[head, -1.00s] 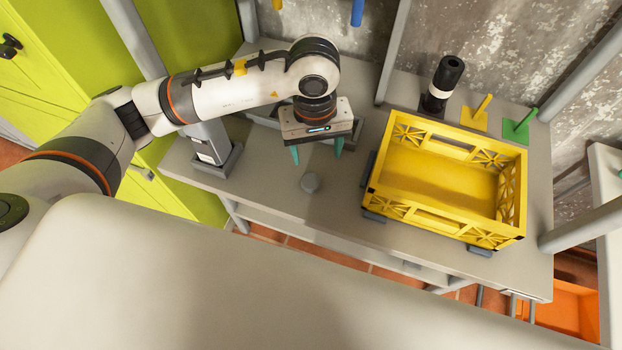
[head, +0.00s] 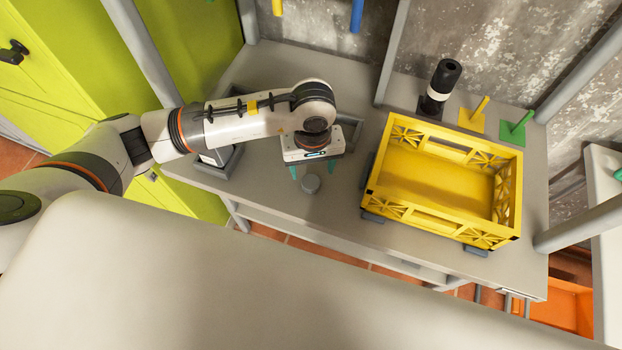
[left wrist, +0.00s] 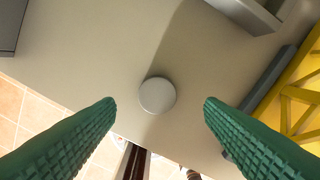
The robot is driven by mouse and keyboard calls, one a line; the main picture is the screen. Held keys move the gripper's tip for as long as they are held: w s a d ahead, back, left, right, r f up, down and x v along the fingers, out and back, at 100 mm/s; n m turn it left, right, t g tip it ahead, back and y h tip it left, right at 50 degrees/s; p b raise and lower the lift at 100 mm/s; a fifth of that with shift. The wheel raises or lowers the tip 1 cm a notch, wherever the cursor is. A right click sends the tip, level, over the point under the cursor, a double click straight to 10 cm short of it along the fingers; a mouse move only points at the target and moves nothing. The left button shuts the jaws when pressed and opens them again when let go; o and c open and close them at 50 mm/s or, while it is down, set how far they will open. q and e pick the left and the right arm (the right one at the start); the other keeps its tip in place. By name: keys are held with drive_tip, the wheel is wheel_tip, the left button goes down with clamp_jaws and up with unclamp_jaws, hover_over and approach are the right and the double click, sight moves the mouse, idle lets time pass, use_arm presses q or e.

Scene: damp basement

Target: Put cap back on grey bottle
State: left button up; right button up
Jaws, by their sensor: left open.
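A small round grey cap-like piece (head: 310,184) lies on the grey table, left of the yellow crate. My left gripper (head: 312,170) is open and empty just above it, with green fingers pointing down. In the left wrist view the round piece (left wrist: 157,95) shows as a pale disc between the two open fingertips (left wrist: 159,106), touching neither. My right gripper is out of view.
The yellow crate (head: 383,209) stands to the right, empty. Behind it are a black cylinder with a white band (head: 440,85), a yellow peg stand (head: 473,117) and a green one (head: 515,128). A grey frame (head: 350,128) lies behind my gripper. Table around the round piece is clear.

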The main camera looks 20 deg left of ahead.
sight(310, 180)
use_arm(q)
drive_tip(key=shift+f, duration=0.1)
drive_tip(key=shift+a+f+p, duration=0.1)
drive_tip(key=shift+f+p, duration=0.25)
wheel_tip(310, 180, down, 4)
drive_tip(key=shift+a+r+p, duration=0.1)
drive_tip(key=shift+r+p, duration=0.1)
drive_tip(key=shift+p, duration=0.4)
drive_tip(key=shift+f, duration=0.4)
drive_tip(key=c, duration=1)
